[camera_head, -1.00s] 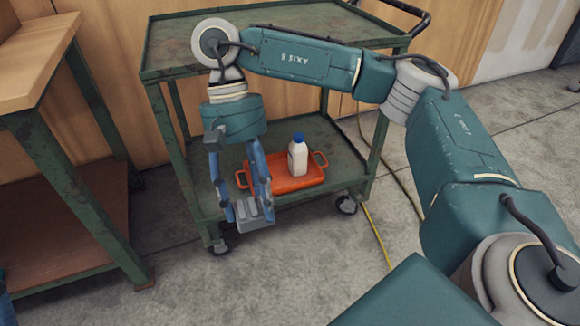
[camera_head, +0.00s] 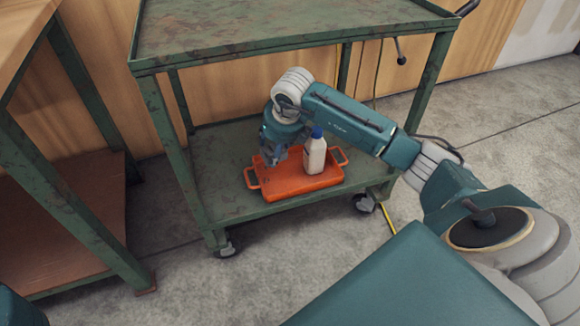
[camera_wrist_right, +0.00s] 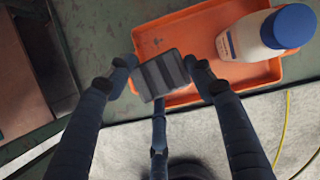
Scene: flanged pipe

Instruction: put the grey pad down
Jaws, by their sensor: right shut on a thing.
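My right gripper (camera_wrist_right: 160,80) is shut on the grey pad (camera_wrist_right: 162,76), a dark grey block with ridges across its face. In the wrist view the pad shows between both fingertips, in front of the orange tray's near-left part; I cannot tell whether it touches the tray. In the head view my right gripper (camera_head: 272,153) is over the left end of the orange tray (camera_head: 295,186), left of the bottle. The pad is hard to make out there. My left gripper is not in view.
A white bottle with a blue cap (camera_head: 315,152) stands upright on the tray's right part, close to my right gripper. The tray lies on the green cart's lower shelf (camera_head: 225,165). The cart's top shelf (camera_head: 290,25) and legs surround that space. A workbench (camera_head: 45,150) stands left.

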